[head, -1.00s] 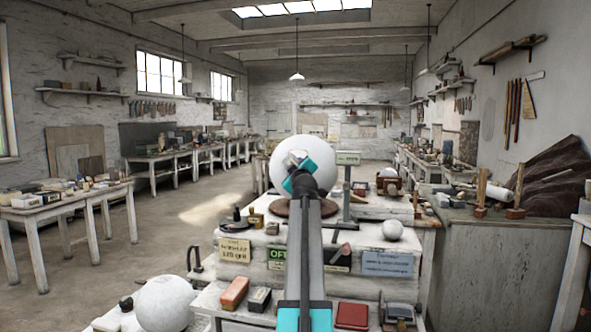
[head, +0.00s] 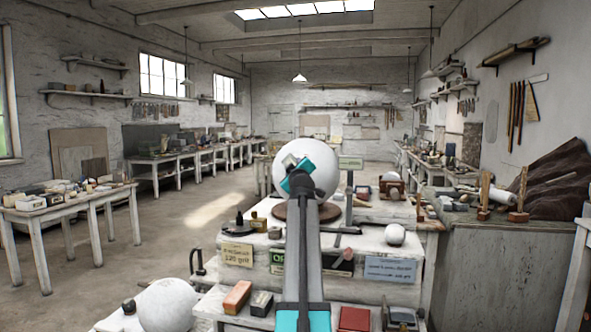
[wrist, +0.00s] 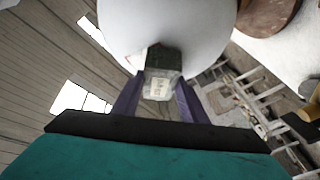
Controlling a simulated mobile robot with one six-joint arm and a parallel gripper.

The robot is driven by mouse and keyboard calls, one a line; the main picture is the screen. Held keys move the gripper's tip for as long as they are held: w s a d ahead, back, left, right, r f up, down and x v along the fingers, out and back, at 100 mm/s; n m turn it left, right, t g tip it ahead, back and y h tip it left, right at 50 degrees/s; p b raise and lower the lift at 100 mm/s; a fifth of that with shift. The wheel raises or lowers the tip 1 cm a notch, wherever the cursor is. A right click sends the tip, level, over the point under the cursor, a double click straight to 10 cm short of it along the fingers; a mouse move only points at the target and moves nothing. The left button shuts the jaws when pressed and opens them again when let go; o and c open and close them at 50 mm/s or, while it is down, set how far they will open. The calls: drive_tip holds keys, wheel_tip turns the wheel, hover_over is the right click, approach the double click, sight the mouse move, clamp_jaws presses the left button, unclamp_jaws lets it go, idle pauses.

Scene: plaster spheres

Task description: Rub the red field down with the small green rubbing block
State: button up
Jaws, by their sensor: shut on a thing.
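A large white plaster sphere (head: 318,168) stands on a round brown base (head: 290,214) on the bench ahead; the sphere (wrist: 165,22) also fills the top of the wrist view. My gripper (wrist: 160,92) is shut on a small block (wrist: 163,62), dark greenish on its far part with a pale, marked near face. The block (head: 289,160) shows in the head view in front of the sphere. It overlaps the sphere's lower edge in the wrist view; I cannot tell whether they touch.
A smaller sphere (head: 168,305) sits low at the front left, and a small white ball (head: 395,234) on the bench at right. An orange-red block (head: 237,297) and a dark red one (head: 354,318) lie on the lower front shelf. Open floor (head: 150,235) lies to the left.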

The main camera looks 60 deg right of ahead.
drive_tip(key=shift+w+d+r+p, duration=0.1)
drive_tip(key=shift+w+r+p, duration=0.3)
drive_tip(key=shift+w+r, duration=0.4)
drive_tip(key=shift+f, duration=0.15)
drive_tip(key=shift+s+a+f+b, duration=0.2)
drive_tip(key=shift+f+b, duration=0.05)
drive_tip(key=shift+b, duration=0.05)
drive_tip(key=shift+s+a+f+b, duration=0.2)
drive_tip(key=shift+s+a+b, duration=0.25)
drive_tip(key=shift+s, duration=0.25)
drive_tip(key=shift+s+d+f+b, duration=0.15)
drive_tip(key=shift+s+f+b, duration=0.05)
drive_tip(key=shift+b, duration=0.7)
drive_tip(key=s+b, duration=0.1)
drive_tip(key=b, duration=0.2)
drive_tip(key=t+y+b, duration=0.1)
drive_tip(key=b, duration=0.2)
drive_tip(key=shift+s+d+n+t, duration=0.3)
drive_tip(key=shift+s+n, duration=0.1)
drive_tip(key=shift+s+r+b, duration=0.2)
drive_tip(key=shift+b, duration=0.6)
drive_tip(key=shift+w+d+f+b, duration=0.2)
drive_tip(key=shift+d+b, duration=0.35)
drive_tip(key=shift+b, duration=0.05)
